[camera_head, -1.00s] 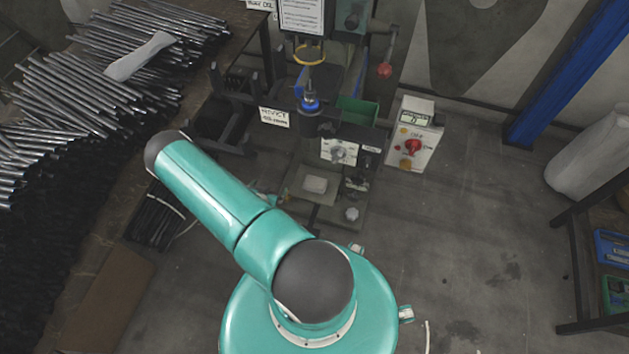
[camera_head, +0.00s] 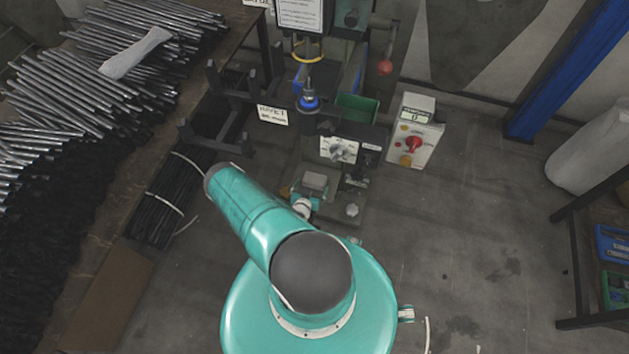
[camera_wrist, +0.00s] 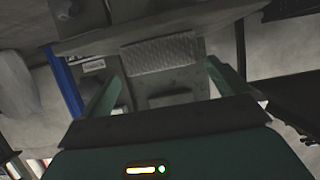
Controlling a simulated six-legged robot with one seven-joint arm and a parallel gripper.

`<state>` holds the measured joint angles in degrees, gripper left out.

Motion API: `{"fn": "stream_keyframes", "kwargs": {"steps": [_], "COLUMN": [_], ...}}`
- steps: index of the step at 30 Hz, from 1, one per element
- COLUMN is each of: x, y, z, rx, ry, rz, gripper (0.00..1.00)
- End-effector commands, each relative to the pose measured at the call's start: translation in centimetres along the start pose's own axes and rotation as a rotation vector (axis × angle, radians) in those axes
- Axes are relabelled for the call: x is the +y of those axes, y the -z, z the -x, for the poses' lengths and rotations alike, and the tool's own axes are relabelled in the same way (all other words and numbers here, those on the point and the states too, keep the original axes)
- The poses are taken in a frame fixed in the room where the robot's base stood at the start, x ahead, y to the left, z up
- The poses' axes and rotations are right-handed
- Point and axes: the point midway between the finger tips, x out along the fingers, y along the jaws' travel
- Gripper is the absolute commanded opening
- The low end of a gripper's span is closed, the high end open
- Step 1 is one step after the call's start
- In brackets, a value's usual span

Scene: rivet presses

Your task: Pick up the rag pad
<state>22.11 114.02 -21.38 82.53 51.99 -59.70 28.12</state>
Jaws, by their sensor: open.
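The rag pad (camera_head: 314,181) is a small light grey block lying on the base of the press in the head view. In the wrist view the pad (camera_wrist: 162,53) shows as a grey textured rectangle just beyond the fingertips. My gripper (camera_wrist: 164,74) is open, with one teal finger toward each side of the pad and nothing held. In the head view only a small part of my wrist end shows beside the near left of the pad; the fingertips are hard to make out there.
A control box (camera_head: 411,130) with a red knob stands to the right.

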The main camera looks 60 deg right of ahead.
Motion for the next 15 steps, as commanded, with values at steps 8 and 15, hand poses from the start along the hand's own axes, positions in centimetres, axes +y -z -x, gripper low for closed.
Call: {"fn": "stream_keyframes", "kwargs": {"steps": [8,15], "x": [-0.2,-0.2], "y": [0.1,0.1], "z": [-3.2,-5.6], "rx": [0.000,-0.001], "ry": [0.000,0.000], "rz": [-0.001,0.000], "gripper": [1.00,1.00]}}
